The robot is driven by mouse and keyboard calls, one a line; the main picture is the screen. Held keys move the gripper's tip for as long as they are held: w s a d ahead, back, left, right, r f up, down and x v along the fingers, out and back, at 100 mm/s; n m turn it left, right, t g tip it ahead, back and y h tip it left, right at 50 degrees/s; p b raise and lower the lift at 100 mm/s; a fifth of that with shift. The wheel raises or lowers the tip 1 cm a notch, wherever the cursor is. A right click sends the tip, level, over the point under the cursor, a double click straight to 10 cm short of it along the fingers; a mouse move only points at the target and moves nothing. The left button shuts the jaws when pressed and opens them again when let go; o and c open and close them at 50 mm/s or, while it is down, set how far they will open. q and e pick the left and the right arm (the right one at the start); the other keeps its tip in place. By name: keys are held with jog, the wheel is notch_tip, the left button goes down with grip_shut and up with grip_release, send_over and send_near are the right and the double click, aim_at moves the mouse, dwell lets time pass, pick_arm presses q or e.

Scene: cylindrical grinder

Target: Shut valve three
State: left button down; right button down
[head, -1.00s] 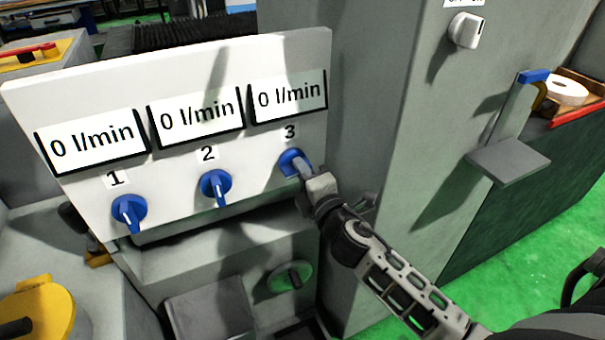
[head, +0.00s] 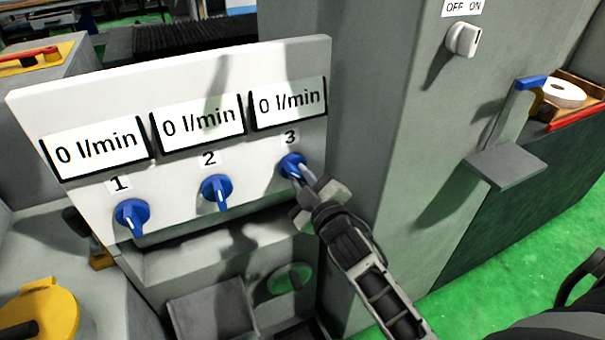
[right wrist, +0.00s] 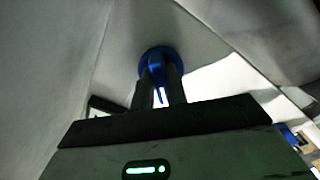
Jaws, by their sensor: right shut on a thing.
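Valve three is a blue round knob (head: 291,164) under the number 3, at the right end of the white panel (head: 215,75). Its display reads 0 l/min. My right gripper (head: 302,176) is shut on this knob. In the right wrist view the blue knob (right wrist: 157,62) sits between the two dark fingers, with a white mark on its handle. Valve one (head: 132,216) and valve two (head: 217,190) are the same kind of blue knob, with their white marks pointing down. Both of their displays also read 0 l/min. My left gripper is not in view.
A grey machine column (head: 370,150) stands close to the right of the panel, with an OFF/ON switch (head: 463,38) high on it. A grey bracket shelf (head: 507,165) juts out further right. A green knob (head: 290,277) is below the panel.

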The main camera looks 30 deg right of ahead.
jog(key=m+p, duration=0.2)
jog(key=m, duration=0.3)
jog(key=shift+m, duration=0.3)
jog(key=shift+a+f+m+p, duration=0.15)
jog(key=shift+m+p, duration=0.75)
jog(key=shift+m, duration=0.6)
jog(key=c, duration=1.4)
grip_release()
jog(key=s+a+b, duration=0.1)
jog(key=s, duration=1.5)
